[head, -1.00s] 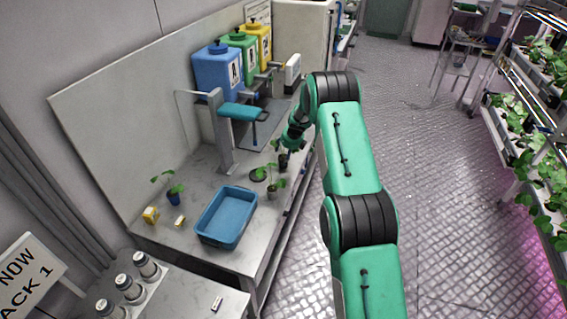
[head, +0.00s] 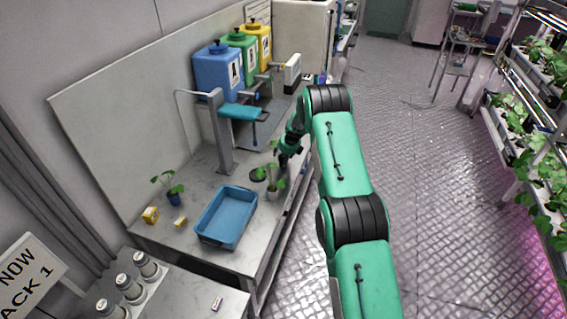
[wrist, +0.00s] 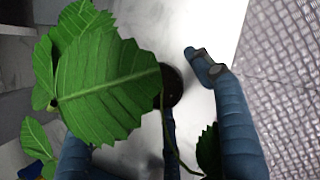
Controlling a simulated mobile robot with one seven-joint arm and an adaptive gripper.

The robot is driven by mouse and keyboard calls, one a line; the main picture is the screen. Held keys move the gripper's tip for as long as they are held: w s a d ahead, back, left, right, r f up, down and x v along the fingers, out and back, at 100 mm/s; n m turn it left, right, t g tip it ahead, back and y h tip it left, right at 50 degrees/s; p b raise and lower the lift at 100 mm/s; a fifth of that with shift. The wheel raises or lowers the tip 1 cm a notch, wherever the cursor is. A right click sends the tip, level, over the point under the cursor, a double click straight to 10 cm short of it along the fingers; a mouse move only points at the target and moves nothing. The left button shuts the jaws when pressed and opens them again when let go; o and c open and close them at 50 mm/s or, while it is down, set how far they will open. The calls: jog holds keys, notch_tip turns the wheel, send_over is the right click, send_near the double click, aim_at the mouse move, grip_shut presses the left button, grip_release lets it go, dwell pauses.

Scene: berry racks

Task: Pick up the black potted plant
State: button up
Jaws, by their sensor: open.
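The black potted plant shows close up in the wrist view: its dark round pot (wrist: 173,86) is partly covered by a large green leaf (wrist: 105,88). My gripper (wrist: 160,112) is open around the plant, with one blue finger right of the pot and another on the left partly hidden by the leaf. The pot lies between and beyond the fingers, and I cannot tell whether they touch it. In the head view my gripper (head: 284,158) is low over the right edge of the counter and hides most of the pot.
A blue tray (head: 208,238), a blue-potted plant (head: 177,198) and small yellow boxes (head: 151,215) stand nearer. A stand with a teal arm (head: 240,112) rises to the left.

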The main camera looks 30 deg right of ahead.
aim_at(282, 156)
dwell(0.3)
jog(key=c, duration=1.2)
jog(key=shift+r, duration=0.15)
jog(key=shift+r, duration=0.4)
notch_tip(282, 156, up, 3)
jog(key=shift+f, duration=0.1)
jog(key=s+a, duration=0.1)
jog(key=s, duration=0.4)
jog(key=s+a, duration=0.2)
jog(key=s, duration=0.3)
jog(key=s+a+r+b, duration=0.1)
jog(key=s, duration=0.4)
jog(key=shift+s+a+r, duration=0.1)
jog(key=shift+s+a, duration=0.1)
jog(key=shift+a, duration=0.05)
